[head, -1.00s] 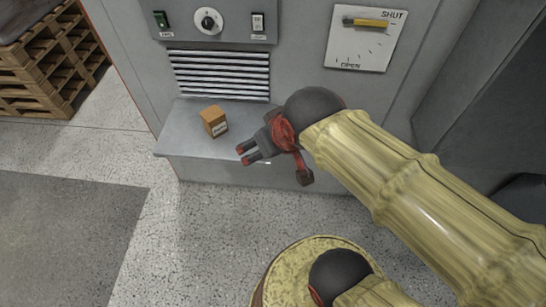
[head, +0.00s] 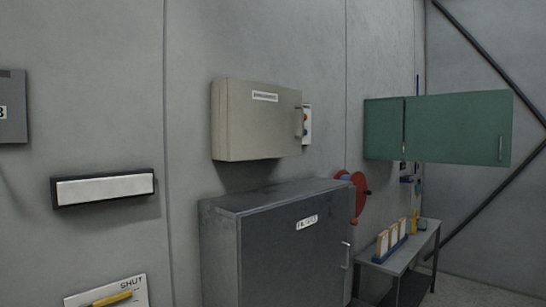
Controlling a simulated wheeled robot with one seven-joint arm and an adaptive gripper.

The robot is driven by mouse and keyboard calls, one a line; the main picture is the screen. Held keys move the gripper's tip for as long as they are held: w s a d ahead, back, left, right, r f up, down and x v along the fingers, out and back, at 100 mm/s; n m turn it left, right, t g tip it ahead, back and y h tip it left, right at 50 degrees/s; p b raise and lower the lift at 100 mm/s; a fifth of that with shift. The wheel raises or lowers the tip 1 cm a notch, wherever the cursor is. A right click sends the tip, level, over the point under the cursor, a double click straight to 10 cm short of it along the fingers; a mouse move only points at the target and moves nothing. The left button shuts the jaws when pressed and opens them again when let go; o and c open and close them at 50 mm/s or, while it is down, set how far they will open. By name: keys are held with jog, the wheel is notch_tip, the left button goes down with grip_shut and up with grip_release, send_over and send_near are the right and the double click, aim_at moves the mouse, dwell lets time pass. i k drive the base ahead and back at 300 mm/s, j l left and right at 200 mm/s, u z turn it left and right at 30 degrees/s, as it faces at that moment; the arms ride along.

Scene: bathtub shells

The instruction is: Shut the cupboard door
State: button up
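A green wall cupboard (head: 384,128) hangs at the right in the head view. Its door (head: 455,128) appears to stand open, swung out from the wall, with its outer face towards me. A dark gap shows along the hinge side, and a small upright handle (head: 501,148) is near the free right edge. The inside of the cupboard is hidden. My gripper is not in view.
A beige wall cabinet (head: 262,122) and a dark grey floor cabinet (head: 275,255) both look shut. A red wheel-like reel (head: 359,197) is behind. A narrow table (head: 405,258) with blue-and-white items stands below the green cupboard. A SHUT panel (head: 105,293) is lower left.

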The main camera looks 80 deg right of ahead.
aim_at(472, 128)
jog(key=z, duration=3.7)
jog(key=i+z, duration=0.1)
jog(key=z, duration=0.2)
jog(key=i+l, duration=0.2)
jog(key=i, duration=0.4)
jog(key=i+l+z, duration=0.1)
jog(key=i, duration=0.5)
jog(key=i+l, duration=0.2)
jog(key=i, duration=0.4)
